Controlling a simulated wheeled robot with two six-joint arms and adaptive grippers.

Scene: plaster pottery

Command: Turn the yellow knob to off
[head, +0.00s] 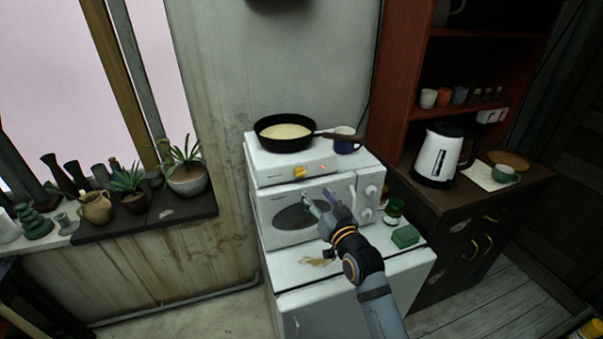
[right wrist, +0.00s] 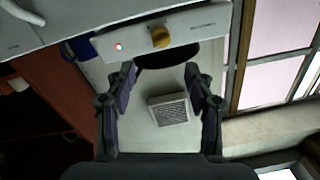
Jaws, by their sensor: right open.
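The yellow knob (head: 299,171) is on the front face of a white hotplate (head: 262,178), which stands on top of a white microwave (head: 268,204). A small red light (head: 324,167) shows on the same face, to the knob's right. My right gripper (head: 317,197) is open and empty in front of the microwave, below and to the right of the knob. In the right wrist view, which looks upside down, the knob (right wrist: 160,37) shows beyond the open fingers (right wrist: 160,68), apart from them. The knob's exact setting is too small to tell. My left gripper is not in view.
A black pan (head: 266,138) with pale batter sits on the hotplate, its handle pointing right. A blue mug (head: 346,146) stands under the handle. A green jar (head: 392,214) and a green sponge (head: 405,237) are right of the microwave. A white kettle (head: 438,155) stands farther right.

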